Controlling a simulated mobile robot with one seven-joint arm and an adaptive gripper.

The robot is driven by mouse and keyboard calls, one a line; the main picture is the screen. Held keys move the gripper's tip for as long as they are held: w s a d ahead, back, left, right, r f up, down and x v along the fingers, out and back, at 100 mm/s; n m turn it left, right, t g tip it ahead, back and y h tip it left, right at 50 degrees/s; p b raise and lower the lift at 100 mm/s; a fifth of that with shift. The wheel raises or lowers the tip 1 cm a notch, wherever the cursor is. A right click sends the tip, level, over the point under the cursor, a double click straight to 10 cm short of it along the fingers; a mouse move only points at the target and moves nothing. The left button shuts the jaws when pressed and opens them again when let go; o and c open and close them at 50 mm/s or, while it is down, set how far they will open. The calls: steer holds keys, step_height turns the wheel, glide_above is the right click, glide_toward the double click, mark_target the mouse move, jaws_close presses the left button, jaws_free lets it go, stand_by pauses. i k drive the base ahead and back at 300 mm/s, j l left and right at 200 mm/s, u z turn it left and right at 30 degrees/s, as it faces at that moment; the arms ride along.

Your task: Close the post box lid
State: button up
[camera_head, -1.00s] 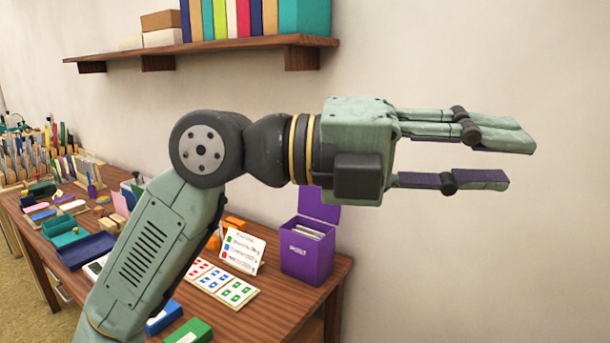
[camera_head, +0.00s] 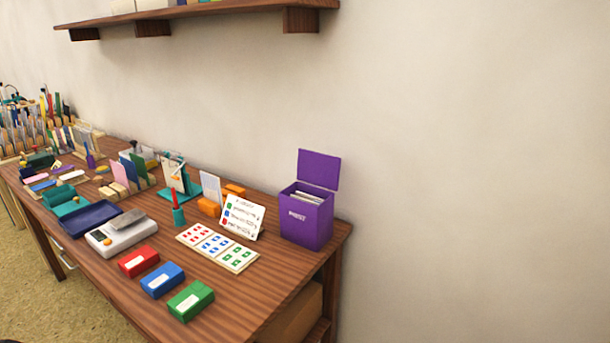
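The purple post box (camera_head: 305,224) stands at the right end of the wooden table, close to the wall. Its lid (camera_head: 319,169) is open and stands upright at the back of the box. Pale envelopes or cards (camera_head: 308,196) show in the open top. My gripper is not in view.
Red (camera_head: 138,261), blue (camera_head: 162,280) and green (camera_head: 190,300) inkpads line the front edge. A shelf (camera_head: 200,13) hangs above. The space right of the box is clear.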

mark_target(322, 170)
steer(key=i+l+z, duration=0.15)
steer(key=i+z, duration=0.2)
steer(key=z, duration=0.15)
steer(key=i+z, duration=0.45)
